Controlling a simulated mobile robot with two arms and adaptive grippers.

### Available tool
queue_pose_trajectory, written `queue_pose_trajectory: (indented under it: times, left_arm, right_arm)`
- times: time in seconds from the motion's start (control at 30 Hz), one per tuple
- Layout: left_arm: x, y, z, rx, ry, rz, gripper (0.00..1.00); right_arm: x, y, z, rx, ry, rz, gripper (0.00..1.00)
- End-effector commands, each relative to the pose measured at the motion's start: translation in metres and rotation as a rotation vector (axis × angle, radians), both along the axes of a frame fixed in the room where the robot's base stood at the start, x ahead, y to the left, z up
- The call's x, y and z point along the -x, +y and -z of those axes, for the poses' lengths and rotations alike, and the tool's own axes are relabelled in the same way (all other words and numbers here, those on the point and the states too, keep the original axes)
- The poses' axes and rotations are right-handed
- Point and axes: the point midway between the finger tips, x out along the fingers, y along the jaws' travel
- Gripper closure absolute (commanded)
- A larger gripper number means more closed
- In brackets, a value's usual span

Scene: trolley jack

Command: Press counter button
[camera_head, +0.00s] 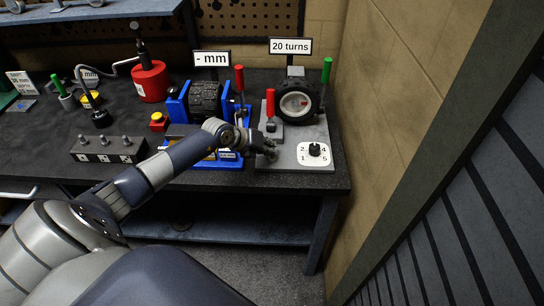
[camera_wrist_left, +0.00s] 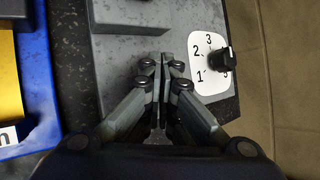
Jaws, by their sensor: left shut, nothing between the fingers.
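My left gripper (camera_head: 270,150) is shut and empty, low over the front left part of the grey plate (camera_head: 318,180) on the bench. In the left wrist view its fingertips (camera_wrist_left: 165,60) are together, just in front of a grey block (camera_wrist_left: 125,16). I cannot tell whether they touch anything. The plate carries a dark wheel (camera_head: 297,103) under a "20 turns" sign (camera_head: 290,46). A black knob (camera_head: 315,149) on a white numbered dial is right of the gripper; the knob also shows in the left wrist view (camera_wrist_left: 217,61). I cannot make out which part is the counter button.
A red-handled lever (camera_head: 270,103) and a green-handled lever (camera_head: 326,72) rise from the plate. A blue machine (camera_head: 178,103) under a "- mm" sign stands left. A brick wall (camera_head: 385,80) is close on the right.

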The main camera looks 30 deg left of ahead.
Motion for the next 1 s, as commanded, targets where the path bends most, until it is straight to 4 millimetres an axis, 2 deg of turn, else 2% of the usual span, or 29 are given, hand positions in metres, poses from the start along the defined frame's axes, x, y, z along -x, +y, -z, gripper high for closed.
queue_pose_trajectory:
  times: [0.67,1.0]
  left_arm:
    - [0.001,-0.001,0.006,0.0,0.004,0.002,1.0]
    - [0.001,-0.001,-0.011,0.0,0.003,0.001,1.0]
  right_arm:
    - [0.0,0.0,0.003,-0.001,0.0,0.0,0.6]
    - [0.0,0.001,-0.013,-0.001,0.0,-0.001,0.6]
